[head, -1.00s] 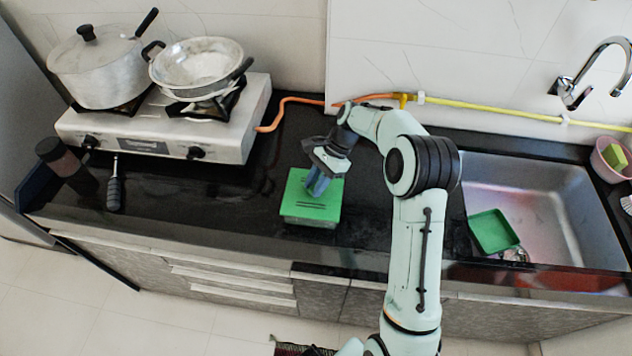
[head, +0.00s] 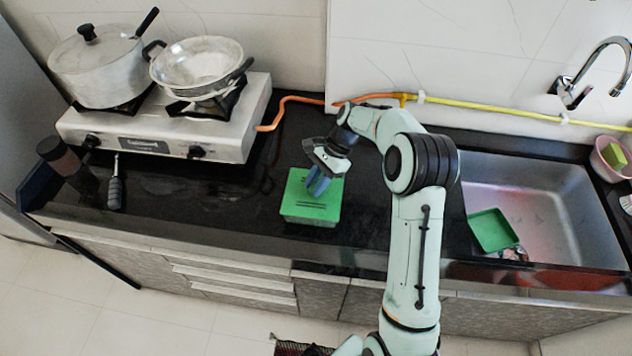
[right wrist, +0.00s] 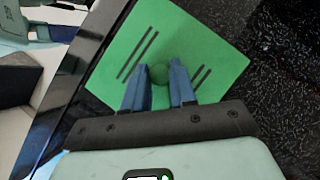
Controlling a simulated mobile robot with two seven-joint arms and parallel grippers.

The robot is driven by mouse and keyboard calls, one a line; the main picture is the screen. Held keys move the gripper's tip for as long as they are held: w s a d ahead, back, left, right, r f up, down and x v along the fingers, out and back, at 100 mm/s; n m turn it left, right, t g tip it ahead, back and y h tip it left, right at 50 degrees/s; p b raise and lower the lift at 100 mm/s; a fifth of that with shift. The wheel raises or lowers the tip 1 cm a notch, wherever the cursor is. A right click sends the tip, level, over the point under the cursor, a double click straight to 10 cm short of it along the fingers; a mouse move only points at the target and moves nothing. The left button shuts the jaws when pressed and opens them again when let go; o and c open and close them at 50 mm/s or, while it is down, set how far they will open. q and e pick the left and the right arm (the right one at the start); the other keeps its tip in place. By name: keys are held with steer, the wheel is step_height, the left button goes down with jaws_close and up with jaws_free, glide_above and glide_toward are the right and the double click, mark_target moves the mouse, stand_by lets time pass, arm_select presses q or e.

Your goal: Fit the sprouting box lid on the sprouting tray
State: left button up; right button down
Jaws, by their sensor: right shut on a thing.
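The sprouting box lid (head: 301,206) is a flat green square with dark slots and a round knob. My right gripper (head: 318,186) is over the lid. In the right wrist view, its blue fingers (right wrist: 160,88) are on either side of the green knob and shut on it. The lid (right wrist: 205,45) hides the tray there. A pale green and blue part of mine at the top left may be my left gripper.
A stove (head: 165,130) with a lidded pot (head: 100,72) and a pan (head: 198,65) stands at the left. A sink (head: 560,215) at the right holds a green tray (head: 493,231).

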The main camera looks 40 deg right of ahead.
steer(key=c, duration=0.8)
jaws_free()
steer(key=shift+c, duration=0.2)
arm_select(q)
steer(key=w+r+p, duration=0.2)
steer(key=r, duration=0.1)
arm_select(e)
steer(key=v, duration=1.3)
steer(key=shift+r, duration=0.2)
steer(key=shift+s+f, duration=0.1)
steer(key=shift+s, duration=0.05)
